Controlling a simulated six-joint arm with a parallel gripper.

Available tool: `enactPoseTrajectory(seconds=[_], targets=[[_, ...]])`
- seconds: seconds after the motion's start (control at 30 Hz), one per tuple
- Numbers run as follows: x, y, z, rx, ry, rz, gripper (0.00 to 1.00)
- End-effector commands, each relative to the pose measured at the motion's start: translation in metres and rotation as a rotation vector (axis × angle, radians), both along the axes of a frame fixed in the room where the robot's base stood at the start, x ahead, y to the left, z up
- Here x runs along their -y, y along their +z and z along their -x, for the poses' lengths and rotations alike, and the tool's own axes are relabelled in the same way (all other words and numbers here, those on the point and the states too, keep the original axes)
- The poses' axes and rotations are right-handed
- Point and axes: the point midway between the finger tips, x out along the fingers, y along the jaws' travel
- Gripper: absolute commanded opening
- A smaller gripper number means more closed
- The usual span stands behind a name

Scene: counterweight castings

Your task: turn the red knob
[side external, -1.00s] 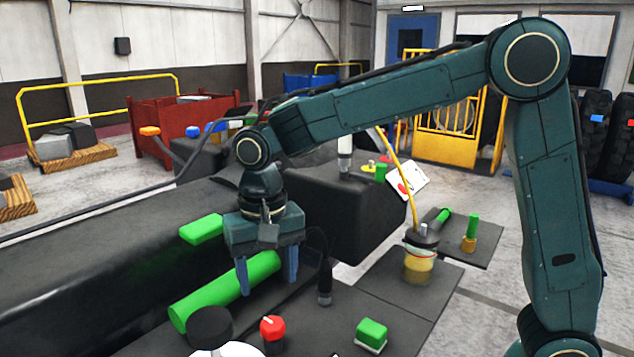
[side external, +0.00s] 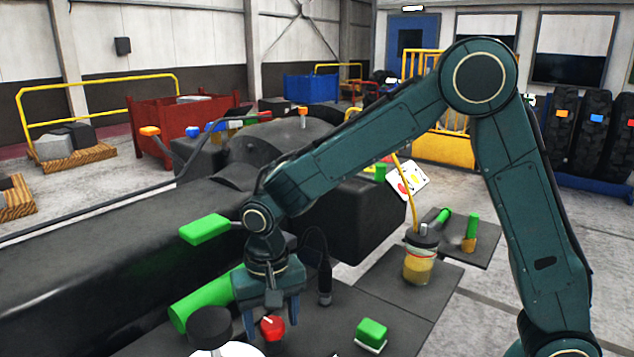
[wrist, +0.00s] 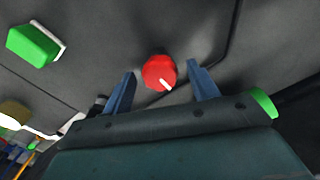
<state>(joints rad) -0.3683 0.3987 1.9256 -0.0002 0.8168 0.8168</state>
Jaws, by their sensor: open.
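The red knob (side external: 272,328) is a small round control with a white pointer line, standing on the dark bench top. My gripper (side external: 271,328) is low over the bench at the knob, pointing down, with its blue fingers apart. In the wrist view the red knob (wrist: 159,72) lies just beyond and between the two fingertips of my gripper (wrist: 162,68), with a gap on each side. Its white line points to the lower right there. No contact between fingers and knob shows.
A green block on a white base (side external: 371,334) is right of the knob. A black round knob (side external: 210,327) and a green cylinder (side external: 203,300) are to the left. A black upright handpiece (side external: 325,283) stands behind. A jar with yellow contents (side external: 418,264) is farther right.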

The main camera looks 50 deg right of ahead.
Motion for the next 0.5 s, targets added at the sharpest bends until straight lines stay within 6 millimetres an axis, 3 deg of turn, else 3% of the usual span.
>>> enactPoseTrajectory(seconds=[0.1, 0.33, 0.5], targets=[[0.0, 0.0001, 0.0001, 0.0, 0.0, 0.0, 0.57], [0.0, 0.0003, 0.0001, 0.0, 0.0, 0.0, 0.14], [0.0, 0.0004, 0.0, 0.0, 0.004, 0.0, 0.14]])
